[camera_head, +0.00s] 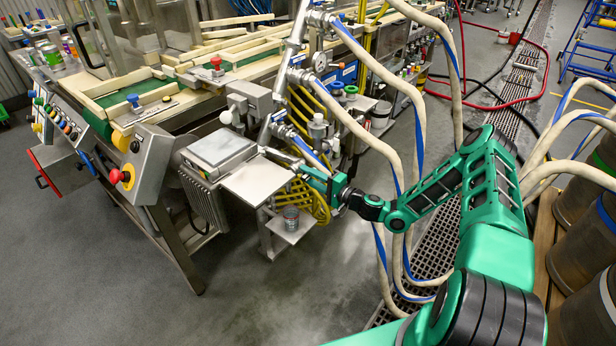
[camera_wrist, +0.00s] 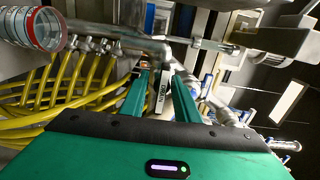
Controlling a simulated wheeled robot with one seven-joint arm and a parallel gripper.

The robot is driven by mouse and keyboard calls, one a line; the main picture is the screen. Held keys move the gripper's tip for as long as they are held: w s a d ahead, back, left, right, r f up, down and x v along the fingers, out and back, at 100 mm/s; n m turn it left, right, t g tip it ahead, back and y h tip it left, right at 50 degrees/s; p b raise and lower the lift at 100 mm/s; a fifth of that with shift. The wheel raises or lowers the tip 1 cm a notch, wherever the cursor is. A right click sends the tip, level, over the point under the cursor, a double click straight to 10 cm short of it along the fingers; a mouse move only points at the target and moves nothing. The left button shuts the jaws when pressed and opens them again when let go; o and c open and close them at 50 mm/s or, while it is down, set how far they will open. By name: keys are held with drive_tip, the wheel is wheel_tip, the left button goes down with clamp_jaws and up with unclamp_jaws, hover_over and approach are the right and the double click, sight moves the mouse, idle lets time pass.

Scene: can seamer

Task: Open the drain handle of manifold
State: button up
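The manifold (camera_head: 297,38) is a slanted steel pipe with hose branches, left of my arm in the head view. In the wrist view a steel pipe (camera_wrist: 125,40) runs across the top and bends down beyond my fingers. A narrow grey handle with a lettered label (camera_wrist: 162,103) shows between the fingers; its far end is partly hidden. My gripper (camera_wrist: 162,85) is open, one green finger on each side of this handle, with small gaps visible. In the head view my gripper (camera_head: 312,174) is beside the steel plate, and the handle is too small to make out.
A small can (camera_head: 290,217) stands on a low shelf (camera_head: 292,231) below my gripper. A scale with a flat plate (camera_head: 257,180) is just left. Yellow hoses (camera_head: 312,200) hang behind, and pale hoses (camera_head: 385,150) hang close to my arm. The floor at front left is clear.

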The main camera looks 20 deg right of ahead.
drive_tip(key=v, duration=1)
drive_tip(key=shift+s+d, duration=0.25)
drive_tip(key=shift+a, duration=0.1)
